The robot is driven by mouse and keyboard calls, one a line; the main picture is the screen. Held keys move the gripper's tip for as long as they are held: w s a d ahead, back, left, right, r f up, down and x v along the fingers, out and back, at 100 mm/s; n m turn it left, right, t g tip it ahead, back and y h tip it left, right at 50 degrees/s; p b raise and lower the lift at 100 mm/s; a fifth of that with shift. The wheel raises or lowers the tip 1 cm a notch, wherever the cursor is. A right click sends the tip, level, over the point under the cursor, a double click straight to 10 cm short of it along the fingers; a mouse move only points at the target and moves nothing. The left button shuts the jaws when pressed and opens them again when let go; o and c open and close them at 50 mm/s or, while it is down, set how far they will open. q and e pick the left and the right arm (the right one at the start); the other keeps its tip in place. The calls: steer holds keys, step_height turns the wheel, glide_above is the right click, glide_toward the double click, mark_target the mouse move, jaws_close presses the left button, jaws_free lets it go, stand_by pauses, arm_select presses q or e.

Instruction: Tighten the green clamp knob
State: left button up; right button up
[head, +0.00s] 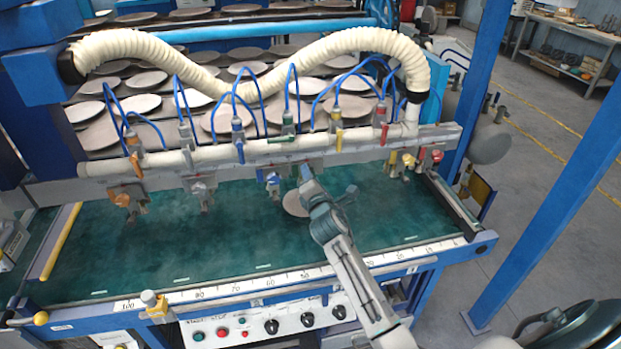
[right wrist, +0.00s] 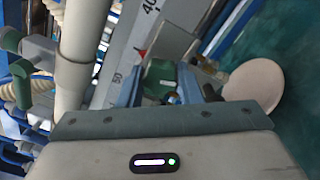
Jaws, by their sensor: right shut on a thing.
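The green clamp knob (right wrist: 160,82) shows in the right wrist view between the two bluish fingers of my right gripper (right wrist: 168,88). The gripper is shut on it, one finger on each side. In the head view my right gripper (head: 306,177) reaches up from below to the clamp rail (head: 340,160) and hides the knob. A green valve fitting (head: 288,118) sits above on the white pipe. My left gripper is not in view.
Orange (head: 120,197), blue (head: 270,178), yellow (head: 408,160) and red (head: 437,156) clamp knobs line the same rail. A round plate (head: 295,204) lies on the green bed beside my right gripper. Blue hoses arch above the pipe. The bed's front is clear.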

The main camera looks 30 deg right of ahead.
steer(key=m+b, duration=0.2)
steer(key=m, duration=0.3)
steer(key=shift+f+m, duration=0.15)
steer(key=shift+m, duration=0.15)
steer(key=m+b, duration=0.2)
steer(key=m, duration=0.3)
steer(key=shift+b, duration=0.3)
steer(key=m+b, duration=0.3)
steer(key=m, duration=0.3)
steer(key=shift+m, duration=0.3)
steer(key=m+b, duration=0.2)
steer(key=m, duration=0.1)
steer(key=shift+m, duration=0.8)
steer(key=o, duration=1)
steer(key=shift+c, duration=0.2)
